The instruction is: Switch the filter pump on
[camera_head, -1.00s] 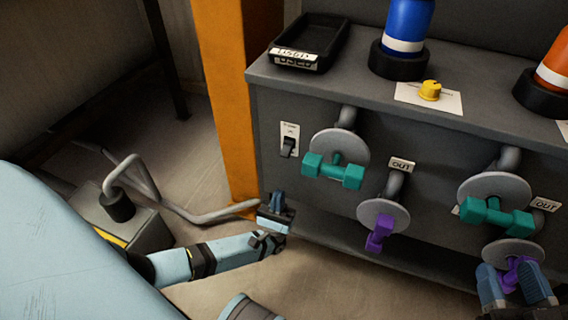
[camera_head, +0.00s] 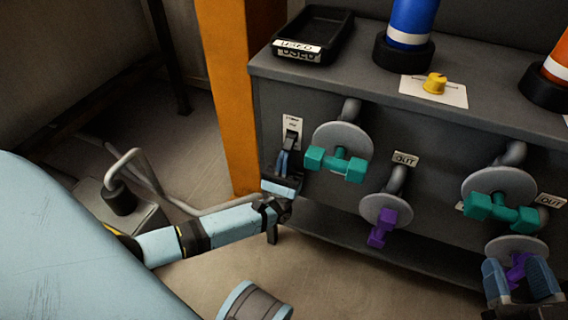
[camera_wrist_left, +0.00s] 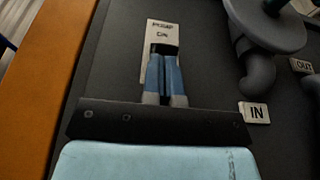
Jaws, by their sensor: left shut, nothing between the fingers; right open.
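The pump switch (camera_head: 290,140) is a dark lever on a small white label plate, at the left end of the grey cabinet's front. My left gripper (camera_head: 283,157) is shut and empty, its fingers pointing up at the lower part of the switch. In the left wrist view the blue fingertips (camera_wrist_left: 164,60) overlap the dark switch (camera_wrist_left: 164,48), below the label plate (camera_wrist_left: 161,30) that reads "ON". Contact cannot be told, and the fingers partly hide the lever. My right gripper (camera_head: 518,270) is open around or beside a purple valve handle (camera_head: 517,268) at the lower right.
Teal-handled valves (camera_head: 337,162) and a purple-handled valve (camera_head: 382,228) stick out right of the switch. An orange post (camera_head: 228,100) stands close to its left.

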